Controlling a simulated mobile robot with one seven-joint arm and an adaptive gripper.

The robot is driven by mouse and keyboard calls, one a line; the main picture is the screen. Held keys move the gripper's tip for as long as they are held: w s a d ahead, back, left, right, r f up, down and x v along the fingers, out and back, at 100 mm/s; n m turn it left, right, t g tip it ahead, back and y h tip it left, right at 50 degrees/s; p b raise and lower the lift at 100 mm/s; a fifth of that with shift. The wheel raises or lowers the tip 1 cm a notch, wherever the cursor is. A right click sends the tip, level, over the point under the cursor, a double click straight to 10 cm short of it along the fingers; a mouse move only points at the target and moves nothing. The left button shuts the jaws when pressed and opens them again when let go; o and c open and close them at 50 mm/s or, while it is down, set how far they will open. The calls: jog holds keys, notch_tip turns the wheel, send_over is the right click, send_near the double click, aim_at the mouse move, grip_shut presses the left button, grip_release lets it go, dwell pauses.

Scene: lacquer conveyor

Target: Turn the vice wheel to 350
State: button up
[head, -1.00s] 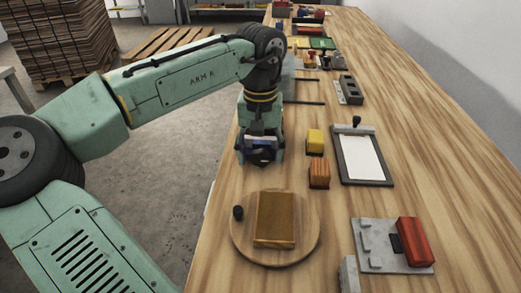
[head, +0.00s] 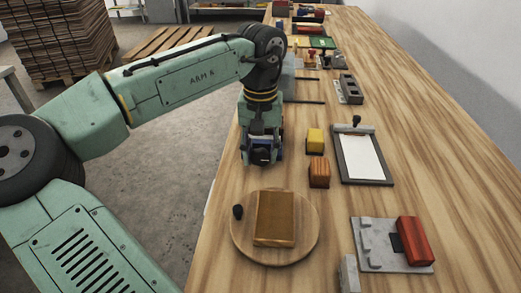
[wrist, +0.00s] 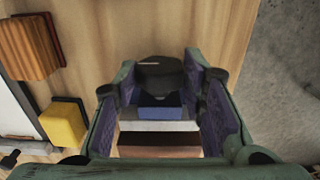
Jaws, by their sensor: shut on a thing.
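My gripper (head: 262,160) points down at the left edge of the bench, beyond the round wooden disc. In the wrist view its two fingers (wrist: 160,95) stand on either side of a dark, rounded piece (wrist: 160,72), which I take to be the vice wheel. The gripper is shut on it. A blue part (wrist: 160,108) and a pale strip show below the dark piece between the fingers. The fingers hide most of the vice, and I cannot read any scale or angle mark.
A yellow block (head: 315,141) and an orange-brown block (head: 319,173) stand close right of my gripper. A clipboard (head: 386,180) lies farther right. The wooden disc (head: 308,235) carries a brown block. A grey plate (head: 378,263) with a red block lies front right.

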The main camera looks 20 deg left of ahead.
jog(key=shift+d+y, duration=0.1)
jog(key=shift+y, duration=0.2)
jog(key=shift+w+d+g+y+p, duration=0.1)
jog(key=shift+d+g+y+p, duration=0.15)
jog(key=shift+y, duration=0.35)
jog(key=shift+g+y+p, duration=0.15)
jog(key=shift+y+p, duration=0.2)
jog(key=shift+y, duration=0.25)
jog(key=g+y+p, duration=0.1)
jog(key=y+p, duration=0.1)
jog(key=y, duration=0.1)
jog(key=shift+d+r, duration=0.1)
jog(key=shift+d, duration=0.1)
jog(key=shift+w+d+f+g+y+p, duration=0.1)
jog(key=shift+f+g+y+p, duration=0.1)
jog(key=shift+y+p, duration=0.4)
jog(key=shift+d+f+g+y+p, duration=0.15)
jog(key=shift+y+p, duration=0.25)
jog(key=shift+y, duration=0.4)
jog(key=shift+a, duration=0.15)
jog(key=o, duration=1.1)
jog(key=shift+f, duration=0.15)
